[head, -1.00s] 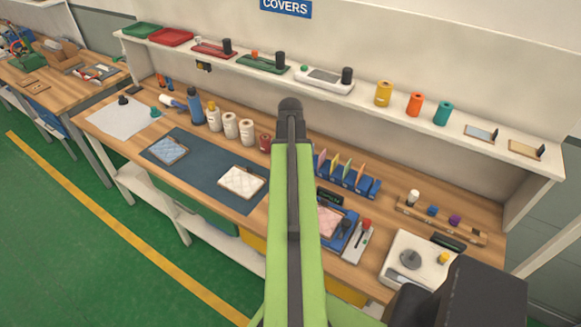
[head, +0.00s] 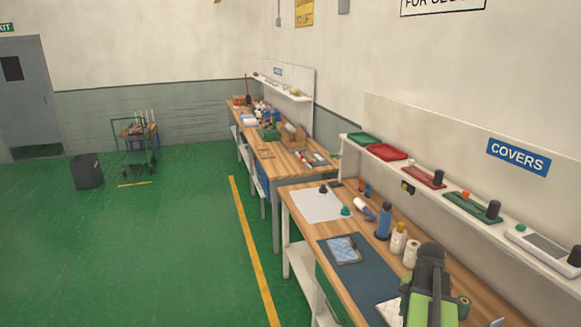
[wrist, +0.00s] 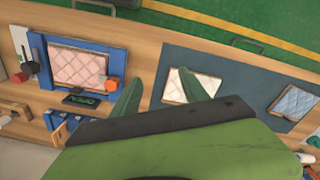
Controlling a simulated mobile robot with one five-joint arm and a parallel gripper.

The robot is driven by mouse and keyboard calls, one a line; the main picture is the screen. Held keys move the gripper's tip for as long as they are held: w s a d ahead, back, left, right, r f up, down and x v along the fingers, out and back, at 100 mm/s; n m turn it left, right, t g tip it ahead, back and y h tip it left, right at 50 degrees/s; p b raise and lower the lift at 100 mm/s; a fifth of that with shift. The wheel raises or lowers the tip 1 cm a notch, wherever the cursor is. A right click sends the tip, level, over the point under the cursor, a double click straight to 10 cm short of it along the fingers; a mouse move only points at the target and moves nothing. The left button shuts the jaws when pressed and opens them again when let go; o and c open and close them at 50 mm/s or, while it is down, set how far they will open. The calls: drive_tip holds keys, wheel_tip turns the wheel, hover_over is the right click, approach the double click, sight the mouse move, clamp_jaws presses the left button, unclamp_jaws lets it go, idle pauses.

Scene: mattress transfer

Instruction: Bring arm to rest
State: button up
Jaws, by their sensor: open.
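In the wrist view a pink quilted pad (wrist: 78,66) lies in a blue fixture (wrist: 37,58) to the left. A white quilted pad (wrist: 186,82) lies on the dark mat behind the right finger, partly hidden. A blue quilted pad (wrist: 297,103) lies further right. In the head view my green arm stands at the lower right and covers part of the white pad (head: 389,312); the blue pad (head: 343,249) is clear.
The wooden bench (head: 300,238) holds a dark mat (head: 365,285), bottles and spools. A shelf (head: 460,215) with trays and devices runs above it. Another bench (head: 281,171) stands beyond. The green floor at left is open, with a cart (head: 133,145) and a dark bin (head: 86,171).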

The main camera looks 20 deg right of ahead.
drive_tip(key=w+a+f+n+b, duration=0.2)
drive_tip(key=w+a+f, duration=0.15)
drive_tip(key=a, duration=0.35)
drive_tip(key=w+a+f+n+b, duration=0.1)
drive_tip(key=w+a+f, duration=0.1)
drive_tip(key=w+a, duration=0.4)
drive_tip(key=a+f+n+b, duration=0.2)
drive_tip(key=a+n, duration=0.3)
drive_tip(key=a, duration=0.8)
drive_tip(key=a+f+n+b, duration=0.3)
drive_tip(key=a+n, duration=0.2)
drive_tip(key=a, duration=0.8)
drive_tip(key=shift+a+b, duration=0.4)
drive_tip(key=shift+c, duration=0.4)
